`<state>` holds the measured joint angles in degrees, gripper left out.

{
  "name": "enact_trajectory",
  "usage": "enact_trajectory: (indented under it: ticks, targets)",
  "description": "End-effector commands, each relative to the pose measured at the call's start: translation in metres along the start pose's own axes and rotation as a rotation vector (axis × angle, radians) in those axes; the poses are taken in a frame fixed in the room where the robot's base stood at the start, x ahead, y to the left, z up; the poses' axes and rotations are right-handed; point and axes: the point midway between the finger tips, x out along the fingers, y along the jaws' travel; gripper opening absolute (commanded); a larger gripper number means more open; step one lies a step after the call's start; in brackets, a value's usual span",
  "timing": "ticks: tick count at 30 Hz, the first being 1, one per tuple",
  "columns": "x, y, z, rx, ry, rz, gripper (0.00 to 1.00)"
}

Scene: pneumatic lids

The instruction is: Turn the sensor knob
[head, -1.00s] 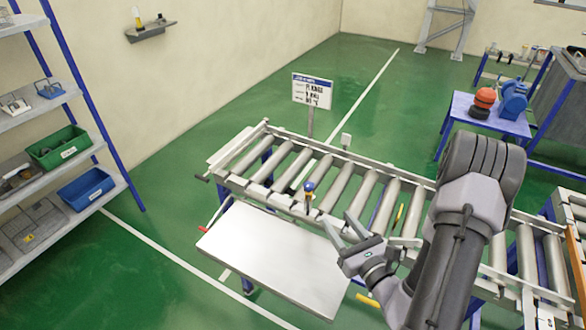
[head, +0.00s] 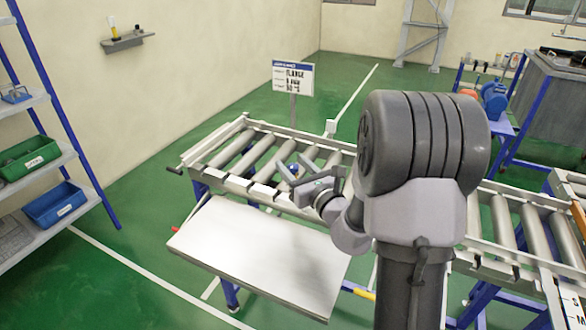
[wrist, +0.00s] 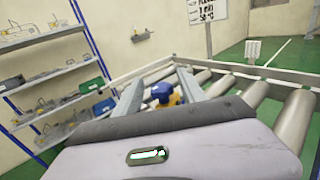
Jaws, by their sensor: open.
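The sensor knob (wrist: 161,90) has a blue top and a yellowish part below it. In the wrist view it shows between the two fingers of my gripper (wrist: 158,88), which is open. I cannot tell whether either finger touches it. In the head view the blue knob (head: 293,168) shows as a small spot by my gripper (head: 284,172), at the near side rail of the roller conveyor (head: 240,183). My gripper and arm partly hide it there.
A grey-white plate (head: 262,255) juts out in front of the conveyor. A sign (head: 293,79) stands behind it. Shelves with a green bin (head: 28,158) and a blue bin (head: 54,204) are at left. A blue table with machines (head: 494,102) stands at the back right.

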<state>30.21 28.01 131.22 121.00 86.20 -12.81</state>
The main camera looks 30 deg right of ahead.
Motion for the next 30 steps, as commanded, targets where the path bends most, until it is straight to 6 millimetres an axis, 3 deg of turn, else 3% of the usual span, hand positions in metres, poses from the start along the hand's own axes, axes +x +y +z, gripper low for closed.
enact_trajectory:
  ticks: [8, 15, 16, 30]
  targets:
    - [0.0025, 0.0, -0.0005, 0.001, 0.001, 0.0, 0.48]
    - [0.0023, 0.0, -0.0007, 0.001, 0.001, 0.0, 0.03]
    - [0.0023, 0.0, -0.0007, 0.001, 0.001, 0.0, 0.0]
    - [0.0021, -0.0018, -0.0009, -0.003, -0.001, 0.102, 0.0]
